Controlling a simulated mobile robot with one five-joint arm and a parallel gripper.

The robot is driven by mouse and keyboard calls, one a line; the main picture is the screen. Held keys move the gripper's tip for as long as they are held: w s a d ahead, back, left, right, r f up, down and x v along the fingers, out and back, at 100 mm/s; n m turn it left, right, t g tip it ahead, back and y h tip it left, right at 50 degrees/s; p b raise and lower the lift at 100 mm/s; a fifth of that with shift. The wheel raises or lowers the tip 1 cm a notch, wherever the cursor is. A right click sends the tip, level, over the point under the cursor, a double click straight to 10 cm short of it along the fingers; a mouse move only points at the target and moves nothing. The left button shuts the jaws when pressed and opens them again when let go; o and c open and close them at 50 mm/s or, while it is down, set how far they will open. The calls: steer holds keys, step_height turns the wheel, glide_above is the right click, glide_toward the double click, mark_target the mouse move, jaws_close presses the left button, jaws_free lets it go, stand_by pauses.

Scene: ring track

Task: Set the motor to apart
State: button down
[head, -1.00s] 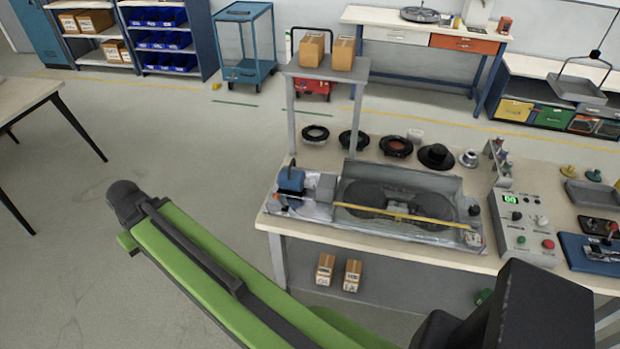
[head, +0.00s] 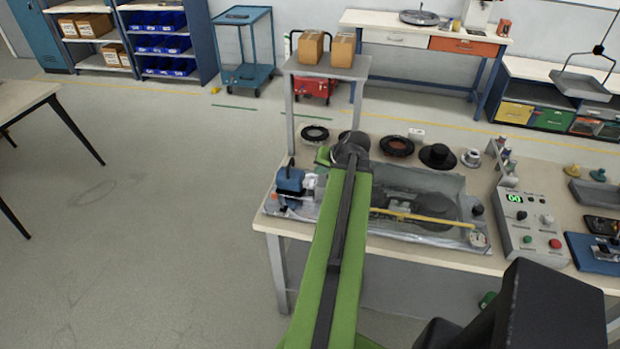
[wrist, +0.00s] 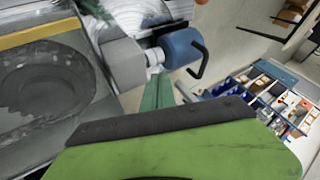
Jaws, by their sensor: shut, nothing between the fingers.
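The blue motor (head: 290,180) sits at the left end of the grey ring-track unit (head: 435,190) on the bench. In the wrist view the motor (wrist: 182,47) lies beside a grey block (wrist: 123,62), with a pale shaft piece between them. A black hooked handle (wrist: 200,62) projects from the motor. My gripper (wrist: 159,80) shows as a narrow green wedge, shut and empty, just below the shaft piece and motor in the picture. Whether it touches them I cannot tell. In the head view my arm hides the gripper and the middle-left of the unit.
A control box (head: 528,222) with a green display and knobs stands right of the unit. Several dark rings and discs, including one black disc (head: 437,156), lie along the back. A raised shelf (head: 328,70) with two cartons stands behind.

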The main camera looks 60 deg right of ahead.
steer(key=b, duration=0.8)
glide_toward(304, 181)
steer(key=x, duration=0.5)
steer(key=shift+s, duration=0.15)
steer(key=shift+d, duration=0.1)
steer(key=shift+d, duration=0.1)
